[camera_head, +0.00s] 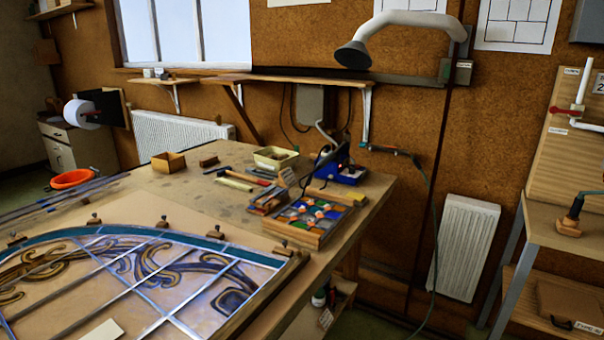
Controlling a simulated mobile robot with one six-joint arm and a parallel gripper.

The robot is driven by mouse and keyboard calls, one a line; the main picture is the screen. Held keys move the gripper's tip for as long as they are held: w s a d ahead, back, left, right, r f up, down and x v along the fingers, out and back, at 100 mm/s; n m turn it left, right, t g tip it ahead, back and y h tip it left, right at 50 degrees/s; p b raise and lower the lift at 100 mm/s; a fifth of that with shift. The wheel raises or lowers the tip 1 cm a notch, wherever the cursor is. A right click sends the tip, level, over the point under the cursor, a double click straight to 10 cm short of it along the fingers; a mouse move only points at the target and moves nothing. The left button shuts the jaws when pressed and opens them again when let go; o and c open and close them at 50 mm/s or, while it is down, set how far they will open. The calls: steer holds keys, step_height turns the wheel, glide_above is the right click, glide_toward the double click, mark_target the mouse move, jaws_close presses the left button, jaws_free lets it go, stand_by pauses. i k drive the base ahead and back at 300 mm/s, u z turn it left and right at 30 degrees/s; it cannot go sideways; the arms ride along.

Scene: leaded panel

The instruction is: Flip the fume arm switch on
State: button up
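The fume arm (410,20) is a thick white tube on the back wall, bending down to a dark grey hood (352,56) above the bench. A small grey switch box (459,72) is fixed to the wall just below the arm's right end. A small label sits on it. The box is too small in the picture to tell the position of its switch. My gripper is not in view.
The workbench (222,166) carries a leaded panel (130,285), a tray of coloured glass (310,215) and a blue soldering station (343,170). A white radiator (466,247) stands below the switch box. A wooden stand (562,225) is at right.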

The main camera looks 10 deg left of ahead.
mark_target(447, 73)
steer(key=u, duration=0.45)
steer(key=i, duration=1.15)
steer(key=u, duration=0.4)
